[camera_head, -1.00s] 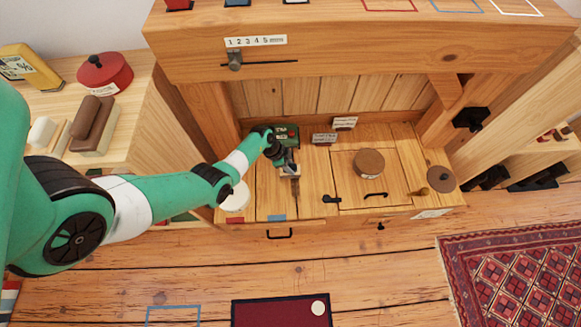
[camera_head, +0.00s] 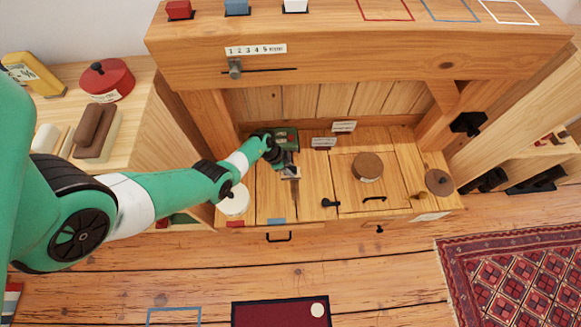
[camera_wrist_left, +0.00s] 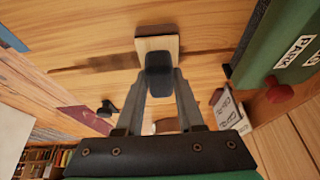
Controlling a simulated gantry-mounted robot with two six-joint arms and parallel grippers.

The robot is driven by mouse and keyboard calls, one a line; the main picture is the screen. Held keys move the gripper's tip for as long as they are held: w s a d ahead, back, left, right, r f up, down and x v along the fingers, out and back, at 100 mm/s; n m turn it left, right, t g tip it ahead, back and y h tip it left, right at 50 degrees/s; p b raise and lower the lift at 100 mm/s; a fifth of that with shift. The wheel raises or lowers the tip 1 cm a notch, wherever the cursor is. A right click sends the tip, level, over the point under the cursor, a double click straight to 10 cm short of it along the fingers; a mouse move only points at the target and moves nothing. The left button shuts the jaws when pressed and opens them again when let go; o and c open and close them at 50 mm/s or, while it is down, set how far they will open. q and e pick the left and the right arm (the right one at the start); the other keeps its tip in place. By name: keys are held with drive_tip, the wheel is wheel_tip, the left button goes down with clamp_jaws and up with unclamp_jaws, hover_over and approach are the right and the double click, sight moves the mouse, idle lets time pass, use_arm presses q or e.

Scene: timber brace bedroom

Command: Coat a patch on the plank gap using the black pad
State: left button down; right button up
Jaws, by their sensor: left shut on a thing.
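My left gripper (camera_head: 290,172) reaches down to the plank bench top from the left. In the left wrist view its two grey fingers (camera_wrist_left: 160,90) are shut on the black grip of a small block with a pale wooden body and dark edge, which I take for the black pad (camera_wrist_left: 147,45). The block is at the plank surface; whether it touches cannot be told. A dark streak (camera_head: 294,195) lies on the planks just in front of the gripper; it also shows as a blurred dark smear (camera_wrist_left: 105,62) beside the block. The right gripper is not in view.
A green box (camera_head: 286,137) stands behind the gripper, with small label cards (camera_head: 324,142) to its right. A round brown lid (camera_head: 368,166) sits on a hatch further right. A white disc (camera_head: 235,200) lies at the left. A heavy beam (camera_head: 350,50) overhangs the back.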

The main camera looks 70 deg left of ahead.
sight(292, 168)
use_arm(q)
drive_tip(key=shift+s+a+r+p, duration=0.25)
drive_tip(key=shift+a+r+p, duration=0.15)
drive_tip(key=shift+r, duration=0.15)
drive_tip(key=shift+s+a+r+p, duration=0.25)
drive_tip(key=shift+a+r+p, duration=0.15)
drive_tip(key=shift+r, duration=0.1)
drive_tip(key=shift+w+d+r+p, duration=0.35)
drive_tip(key=shift+d+r+p, duration=0.2)
drive_tip(key=shift+r+p, duration=0.2)
wheel_tip(292, 168, up, 2)
drive_tip(key=shift+a+p, duration=0.1)
drive_tip(key=shift+p, duration=1.05)
wheel_tip(292, 168, up, 2)
drive_tip(key=p, duration=0.2)
drive_tip(key=shift+r+p, duration=0.25)
drive_tip(key=shift+p, duration=0.15)
